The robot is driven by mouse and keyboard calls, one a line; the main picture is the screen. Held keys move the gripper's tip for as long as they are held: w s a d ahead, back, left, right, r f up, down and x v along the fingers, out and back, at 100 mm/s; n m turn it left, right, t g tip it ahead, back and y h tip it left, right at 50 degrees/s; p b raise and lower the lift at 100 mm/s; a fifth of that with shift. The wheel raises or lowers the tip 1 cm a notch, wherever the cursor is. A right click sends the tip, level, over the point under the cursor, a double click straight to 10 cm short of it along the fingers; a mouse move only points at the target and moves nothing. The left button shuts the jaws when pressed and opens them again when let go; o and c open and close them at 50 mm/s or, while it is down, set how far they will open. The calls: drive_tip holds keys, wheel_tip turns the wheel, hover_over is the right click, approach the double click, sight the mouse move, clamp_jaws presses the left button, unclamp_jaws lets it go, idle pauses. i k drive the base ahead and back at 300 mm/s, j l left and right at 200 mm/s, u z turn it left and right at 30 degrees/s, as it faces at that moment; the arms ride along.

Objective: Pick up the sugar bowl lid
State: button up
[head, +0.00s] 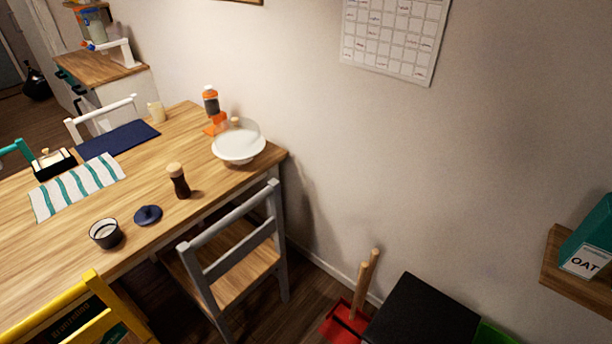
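The sugar bowl lid (148,214) is a small dark blue disc with a knob on top. In the head view it lies on the wooden table (70,262), near the table's front edge. A dark open bowl (106,239) with a pale inside, which looks like the sugar bowl, stands to the left of the lid and apart from it. My gripper is not in view.
A dark brown mill (179,185) stands behind and right of the lid. A white bowl (239,146), orange bottle (211,101) and striped cloth (75,187) are farther off. A grey chair (236,250) and yellow chair (85,312) stand at the table's near side.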

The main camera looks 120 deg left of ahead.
sight(148, 215)
drive_tip(key=u, duration=4.85)
